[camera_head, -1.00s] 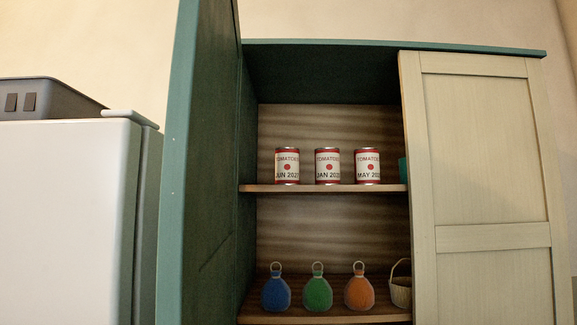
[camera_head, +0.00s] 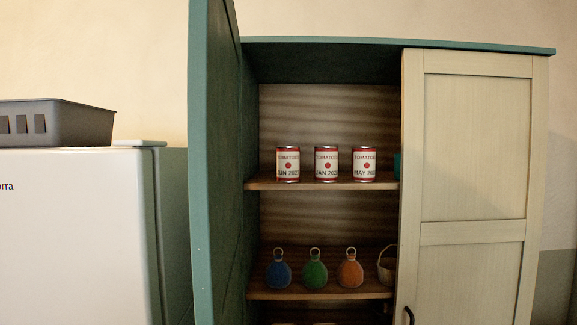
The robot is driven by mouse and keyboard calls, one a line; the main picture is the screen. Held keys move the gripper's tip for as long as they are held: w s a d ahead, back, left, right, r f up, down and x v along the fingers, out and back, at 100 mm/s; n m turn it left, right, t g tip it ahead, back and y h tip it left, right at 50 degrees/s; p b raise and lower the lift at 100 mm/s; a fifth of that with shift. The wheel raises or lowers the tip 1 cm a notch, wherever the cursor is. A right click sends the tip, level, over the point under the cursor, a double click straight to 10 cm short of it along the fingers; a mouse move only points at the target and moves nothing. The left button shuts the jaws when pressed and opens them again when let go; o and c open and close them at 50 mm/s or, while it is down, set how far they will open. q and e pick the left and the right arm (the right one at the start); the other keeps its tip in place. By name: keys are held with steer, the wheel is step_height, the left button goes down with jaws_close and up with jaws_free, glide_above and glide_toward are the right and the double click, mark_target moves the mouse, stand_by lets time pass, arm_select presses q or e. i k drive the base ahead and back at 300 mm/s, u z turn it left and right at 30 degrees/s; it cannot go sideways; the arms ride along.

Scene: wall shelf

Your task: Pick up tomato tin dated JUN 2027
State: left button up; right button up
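Three tomato tins with white labels and red bands stand upright in a row on the upper shelf (camera_head: 225,186) of the open cabinet. The left tin (camera_head: 288,165) reads JUN 202 and a last digit that is hard to read. The middle tin (camera_head: 326,165) reads JAN 202 and an unclear digit. The right tin (camera_head: 364,165) reads MAY 202 with its end cut by the tin's curve. Neither of my grippers shows in the head view.
The left cabinet door (camera_head: 212,170) stands open toward me; the right door (camera_head: 470,160) is shut. A teal item (camera_head: 397,165) is partly hidden beside the tins. Blue (camera_head: 279,271), green (camera_head: 315,271) and orange (camera_head: 350,271) ringed objects and a basket (camera_head: 386,268) sit below. A fridge (camera_head: 75,235) carries a grey crate (camera_head: 70,122).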

mark_target(287, 157)
steer(key=k, duration=0.3)
steer(key=z, duration=1.75)
steer(key=i, duration=1.95)
